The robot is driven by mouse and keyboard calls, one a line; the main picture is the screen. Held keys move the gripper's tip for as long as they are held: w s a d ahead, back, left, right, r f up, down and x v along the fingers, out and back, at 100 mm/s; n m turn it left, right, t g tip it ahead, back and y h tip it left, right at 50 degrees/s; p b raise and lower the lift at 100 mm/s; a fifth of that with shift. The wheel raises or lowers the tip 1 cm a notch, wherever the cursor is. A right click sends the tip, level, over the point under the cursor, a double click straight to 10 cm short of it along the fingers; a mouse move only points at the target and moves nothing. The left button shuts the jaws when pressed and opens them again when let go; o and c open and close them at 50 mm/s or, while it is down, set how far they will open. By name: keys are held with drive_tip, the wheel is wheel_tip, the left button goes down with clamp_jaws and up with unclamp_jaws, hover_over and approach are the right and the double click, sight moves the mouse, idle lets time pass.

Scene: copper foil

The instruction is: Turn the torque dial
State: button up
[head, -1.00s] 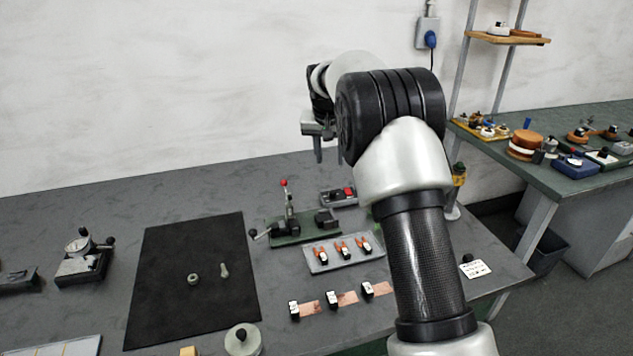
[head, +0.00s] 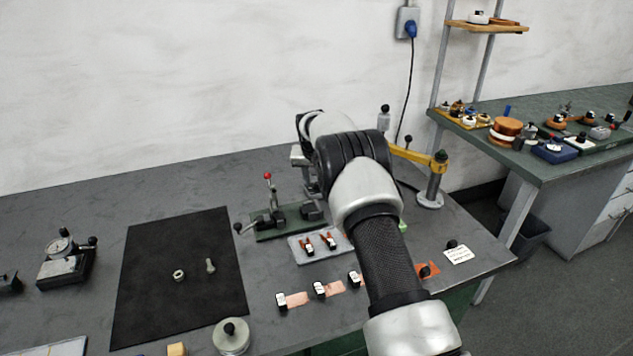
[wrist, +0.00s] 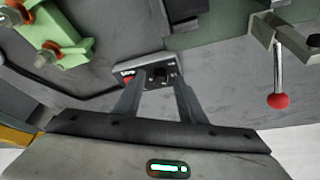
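A small grey box (wrist: 125,68) with a red button and a black knob (wrist: 157,73) shows in the wrist view; the knob looks like the torque dial. My gripper (wrist: 156,92) is open, its two fingers pointing at the box with the knob between their tips in the picture. I cannot tell how far the tips are from it, or whether they touch it. In the head view my gripper (head: 311,186) points down behind the green clamp fixture, and my arm hides the box.
A clamp fixture (head: 290,224) with a red-ball lever (wrist: 278,100) stands close beside my gripper. A green device (wrist: 50,30) is on the wrist view's other side. A yellow arm on a post (head: 432,180) stands right. The black mat (head: 180,305) holds small parts.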

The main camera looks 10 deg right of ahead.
drive_tip(key=shift+f, duration=0.2)
drive_tip(key=shift+c, duration=0.2)
clamp_jaws()
drive_tip(key=shift+w+m, duration=0.1)
drive_tip(key=shift+m, duration=0.2)
drive_tip(key=m+h, duration=0.1)
drive_tip(key=m, duration=0.1)
drive_tip(key=shift+a+m+g, duration=0.15)
drive_tip(key=shift+m+g, duration=0.15)
drive_tip(key=shift+m+h+p, duration=0.5)
drive_tip(key=shift+m+p, duration=0.2)
drive_tip(key=shift+m, duration=0.4)
drive_tip(key=shift+m+g, duration=0.3)
drive_tip(key=shift+g, duration=0.1)
